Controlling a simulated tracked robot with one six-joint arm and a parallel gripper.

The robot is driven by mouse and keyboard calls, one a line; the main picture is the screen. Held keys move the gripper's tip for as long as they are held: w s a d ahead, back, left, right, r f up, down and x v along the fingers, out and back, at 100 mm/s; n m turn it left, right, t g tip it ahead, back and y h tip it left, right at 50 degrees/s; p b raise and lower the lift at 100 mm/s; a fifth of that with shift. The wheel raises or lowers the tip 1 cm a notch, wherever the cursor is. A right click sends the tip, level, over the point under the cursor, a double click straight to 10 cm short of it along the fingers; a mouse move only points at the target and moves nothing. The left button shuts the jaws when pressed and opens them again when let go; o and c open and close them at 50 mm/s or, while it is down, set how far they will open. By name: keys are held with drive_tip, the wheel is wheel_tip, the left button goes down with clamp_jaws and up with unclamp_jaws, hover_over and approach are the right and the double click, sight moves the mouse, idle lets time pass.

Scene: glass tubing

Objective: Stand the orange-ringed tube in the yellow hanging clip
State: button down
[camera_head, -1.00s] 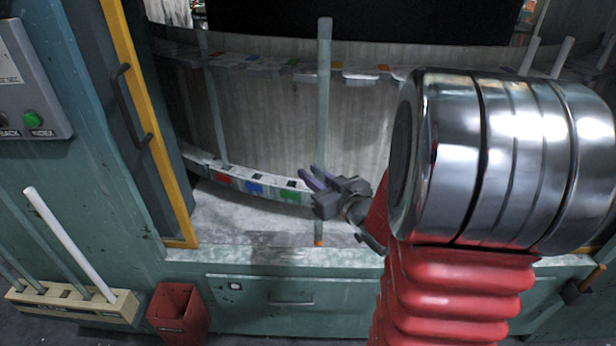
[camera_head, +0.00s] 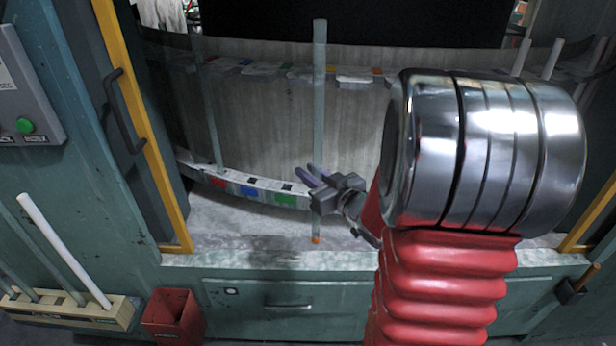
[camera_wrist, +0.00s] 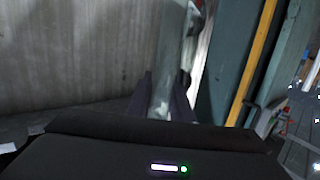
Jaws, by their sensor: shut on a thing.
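The orange-ringed tube (camera_head: 319,100) is a long, clear, greenish tube, close to upright. Its orange ring (camera_head: 316,240) is at the lower end, over the pale floor of the recess. My gripper (camera_head: 318,176) is shut on the tube in its lower half and hides a short stretch of it. In the wrist view the tube (camera_wrist: 172,60) stands between the dark fingers (camera_wrist: 160,100), and its lower part is hidden by the gripper body. I cannot make out a yellow clip; small coloured marks line the upper rail (camera_head: 355,80), part of it behind my arm.
A curved lower rail (camera_head: 235,183) with red, blue and green marks lies left of my gripper. Another tube (camera_head: 207,110) stands at its left. A yellow door edge (camera_head: 145,130) bounds the left. A red bin (camera_head: 172,315) and a tube rack (camera_head: 70,310) are lower left.

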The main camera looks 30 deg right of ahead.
drive_tip(key=shift+w+d, duration=7.75)
drive_tip(key=shift+w, duration=1.05)
wheel_tip(320, 180, down, 7)
drive_tip(key=shift+r, duration=0.15)
drive_tip(key=c, duration=1.5)
unclamp_jaws()
drive_tip(key=shift+s, duration=0.1)
